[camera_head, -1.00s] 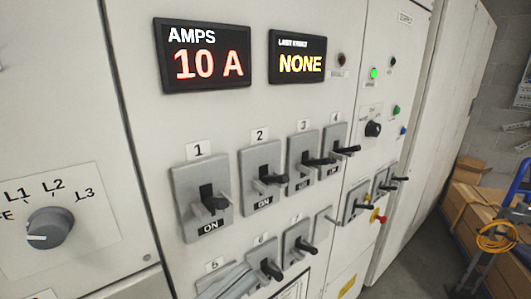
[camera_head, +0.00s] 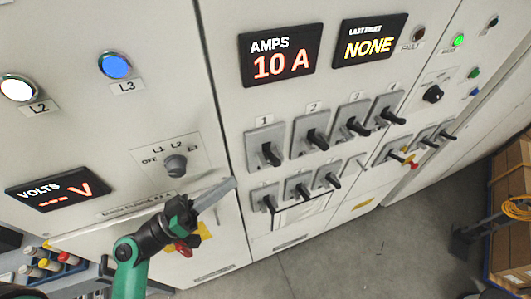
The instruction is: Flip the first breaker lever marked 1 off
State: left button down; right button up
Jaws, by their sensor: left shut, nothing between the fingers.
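The breaker marked 1 (camera_head: 265,136) is a grey plate with a black lever, at the left end of the upper breaker row in the head view. Its lever (camera_head: 270,154) sticks out and points downward in the picture, much like its neighbours; the plate's lower label is too small to read. My left gripper (camera_head: 229,186) is shut and empty. Its grey fingers are below and left of breaker 1, in front of the panel and clear of that lever. My right gripper is not in view.
Breakers 2 (camera_head: 311,131), 3 (camera_head: 352,121) and 4 (camera_head: 388,108) continue the upper row. A lower breaker row (camera_head: 298,187) sits beneath. A rotary selector (camera_head: 175,165) is left of my gripper.

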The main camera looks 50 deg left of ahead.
aim_at(271, 157)
pick_arm(q)
jog(key=p+x, duration=0.2)
jog(key=x, duration=0.2)
jog(key=p+x, duration=0.2)
jog(key=x, duration=0.3)
jog(key=shift+s+r+p, duration=0.1)
jog(key=shift+r+p, duration=0.15)
jog(key=shift+p, duration=0.1)
jog(key=shift+w+d, duration=0.1)
jog(key=shift+w, duration=0.5)
jog(key=shift+f, duration=0.1)
